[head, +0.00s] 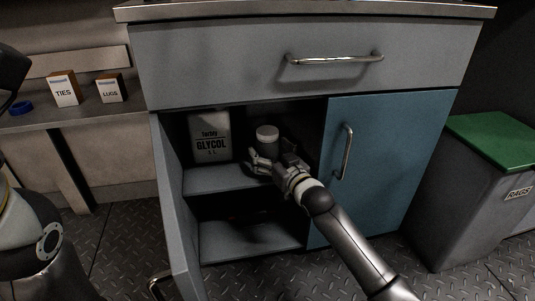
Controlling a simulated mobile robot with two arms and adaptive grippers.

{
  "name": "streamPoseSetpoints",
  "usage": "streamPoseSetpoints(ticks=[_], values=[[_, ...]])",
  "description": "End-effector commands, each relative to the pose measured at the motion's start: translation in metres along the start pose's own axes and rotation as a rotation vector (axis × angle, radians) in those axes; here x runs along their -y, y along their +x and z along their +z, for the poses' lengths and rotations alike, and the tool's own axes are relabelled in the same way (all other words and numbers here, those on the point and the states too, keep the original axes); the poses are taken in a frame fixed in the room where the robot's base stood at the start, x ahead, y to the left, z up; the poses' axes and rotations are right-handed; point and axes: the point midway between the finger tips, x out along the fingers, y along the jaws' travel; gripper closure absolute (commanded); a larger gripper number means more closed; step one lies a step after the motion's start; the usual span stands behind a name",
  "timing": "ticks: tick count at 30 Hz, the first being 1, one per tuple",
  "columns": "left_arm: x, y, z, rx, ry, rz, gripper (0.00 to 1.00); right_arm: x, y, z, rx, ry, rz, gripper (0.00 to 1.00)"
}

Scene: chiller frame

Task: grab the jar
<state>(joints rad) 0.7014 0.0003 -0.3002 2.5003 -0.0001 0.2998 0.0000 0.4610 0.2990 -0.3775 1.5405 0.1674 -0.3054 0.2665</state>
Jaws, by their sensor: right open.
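A small jar with a pale lid (267,133) stands on the upper shelf inside the open left half of the cabinet. My right gripper (268,164) reaches into the cabinet at the jar, its fingers open at the jar's lower part. The fingers hide part of the jar's base, and I cannot tell whether they touch it. My left arm shows at the left edge, but its gripper cannot be made out.
A white GLYCOL container (210,137) stands left of the jar on the same shelf (215,180). The grey left door (175,205) stands open. The blue right door (390,160) and the drawer (300,60) are shut. A grey RAGS bin (465,200) stands at right.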

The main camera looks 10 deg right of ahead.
Motion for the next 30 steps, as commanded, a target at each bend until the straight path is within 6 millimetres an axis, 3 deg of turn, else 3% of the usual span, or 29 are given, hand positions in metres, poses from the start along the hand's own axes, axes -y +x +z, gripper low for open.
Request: streamPoseSetpoints(ticks=[3,15,23,30], values=[[0.0,0.001,0.0,0.0,0.0,0.0,0.69,0.0,0.0,0.0,0.0,0.0,0.0,0.16],[0.0,0.001,0.0,-0.001,0.0,0.0,0.69,0.0,0.0,-0.001,-0.001,0.0,0.0,0.66],[0.0,0.003,0.001,-0.001,-0.001,0.0,0.69,0.0,0.0,-0.004,-0.001,-0.001,0.0,0.66],[0.006,0.021,0.011,0.007,-0.003,-0.006,0.69,0.0,0.0,-0.038,-0.003,-0.001,0.0,0.66]])
